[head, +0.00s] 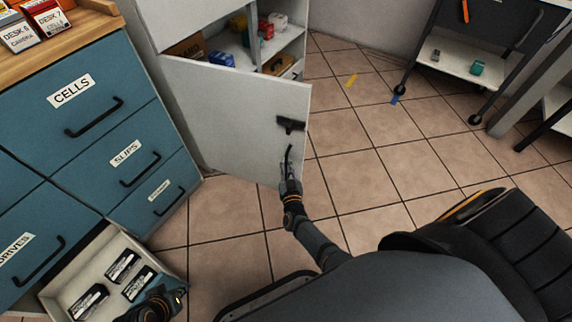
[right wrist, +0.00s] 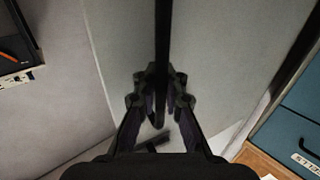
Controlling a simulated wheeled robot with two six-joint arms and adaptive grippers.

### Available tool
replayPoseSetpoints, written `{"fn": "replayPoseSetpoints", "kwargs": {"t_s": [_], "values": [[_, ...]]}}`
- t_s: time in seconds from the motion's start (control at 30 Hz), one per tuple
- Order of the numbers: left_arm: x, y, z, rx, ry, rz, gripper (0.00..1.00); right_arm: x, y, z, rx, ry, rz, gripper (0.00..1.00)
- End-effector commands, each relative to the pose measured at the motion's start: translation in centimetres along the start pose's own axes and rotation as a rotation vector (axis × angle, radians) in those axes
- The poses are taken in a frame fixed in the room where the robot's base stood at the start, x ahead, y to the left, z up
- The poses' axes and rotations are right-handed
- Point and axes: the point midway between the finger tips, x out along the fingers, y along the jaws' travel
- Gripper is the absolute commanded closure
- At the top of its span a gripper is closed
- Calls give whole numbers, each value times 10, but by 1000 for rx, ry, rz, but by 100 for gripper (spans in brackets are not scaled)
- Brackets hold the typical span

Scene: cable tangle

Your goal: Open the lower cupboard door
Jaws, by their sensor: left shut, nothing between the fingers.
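The lower cupboard door (head: 235,110) is a pale grey panel that stands swung open in the head view, with the shelves showing behind it. Its dark upright bar handle (head: 289,152) is near the free edge. My right gripper (head: 288,170) is at this handle; in the right wrist view the bar (right wrist: 162,45) runs between its fingers, which look closed on it. A short black fitting (head: 290,124) is on the door above. My left gripper (head: 172,298) is shut and empty, at the open drawer at lower left, its tips partly hidden.
Blue drawers (head: 75,130) with black handles are left of the door. The open drawer (head: 62,292) holds several black labelled items. Boxes (head: 222,60) sit inside the cupboard. A wheeled cart (head: 465,65) stands at back right.

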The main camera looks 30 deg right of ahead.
Motion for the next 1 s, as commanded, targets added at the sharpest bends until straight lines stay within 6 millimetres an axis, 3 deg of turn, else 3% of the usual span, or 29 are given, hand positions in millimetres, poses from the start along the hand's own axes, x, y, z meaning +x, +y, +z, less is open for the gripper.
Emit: {"fn": "replayPoseSetpoints", "kwargs": {"t_s": [0.03,0.2,0.53,1.0], "values": [[0,0,0,-1,0,0,100,-2,4,3,-5,-3,4,86],[0,0,0,0,0,0,100,-2,3,2,-4,-3,3,67],[0,-2,1,7,-3,-4,100,-6,1,2,-1,-3,1,67],[0,-1,1,5,-3,-2,100,-105,3,2,-2,-5,3,67]]}}
